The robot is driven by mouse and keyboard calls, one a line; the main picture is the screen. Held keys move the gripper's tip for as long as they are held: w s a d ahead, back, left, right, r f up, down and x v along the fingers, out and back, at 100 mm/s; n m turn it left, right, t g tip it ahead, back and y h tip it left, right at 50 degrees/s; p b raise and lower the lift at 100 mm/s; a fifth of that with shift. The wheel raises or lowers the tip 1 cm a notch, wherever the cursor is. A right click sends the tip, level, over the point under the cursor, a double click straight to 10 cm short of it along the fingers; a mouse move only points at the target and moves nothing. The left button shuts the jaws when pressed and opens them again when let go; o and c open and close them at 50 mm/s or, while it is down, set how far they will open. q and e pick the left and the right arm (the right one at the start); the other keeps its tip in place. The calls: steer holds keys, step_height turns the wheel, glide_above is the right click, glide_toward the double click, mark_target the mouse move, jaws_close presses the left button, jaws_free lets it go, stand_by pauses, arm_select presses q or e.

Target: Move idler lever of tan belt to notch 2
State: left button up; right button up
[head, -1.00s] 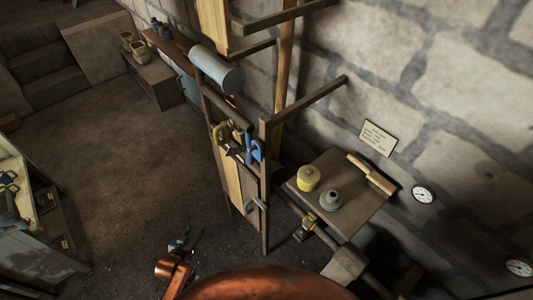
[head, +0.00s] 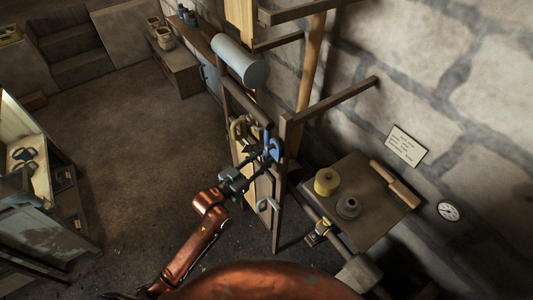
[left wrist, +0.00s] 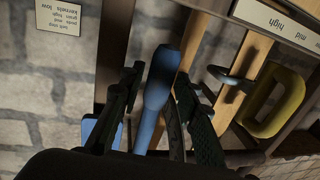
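A blue handle (head: 272,149) and a yellow looped handle (head: 238,129) sit side by side on the wooden frame. My left gripper (head: 258,160) is at the frame, close to the blue handle. In the left wrist view, the gripper's dark fingers (left wrist: 157,98) are spread, with a blue bar (left wrist: 160,80) between them; whether they touch it I cannot tell. The yellow handle (left wrist: 276,103) is to the right, outside the fingers, below a label plate (left wrist: 285,22) reading "high" and "mid". I cannot make out the tan belt or a numbered notch. My right gripper is not in view.
A grey cylinder (head: 240,62) sits above the handles. Wooden posts and a jutting beam (head: 335,98) stand close to the right. A small table (head: 378,215) holds a yellow spool (head: 327,181) and a grey round part (head: 348,207).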

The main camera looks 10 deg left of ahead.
arm_select(q)
steer(key=shift+x, duration=1.1)
jaws_close()
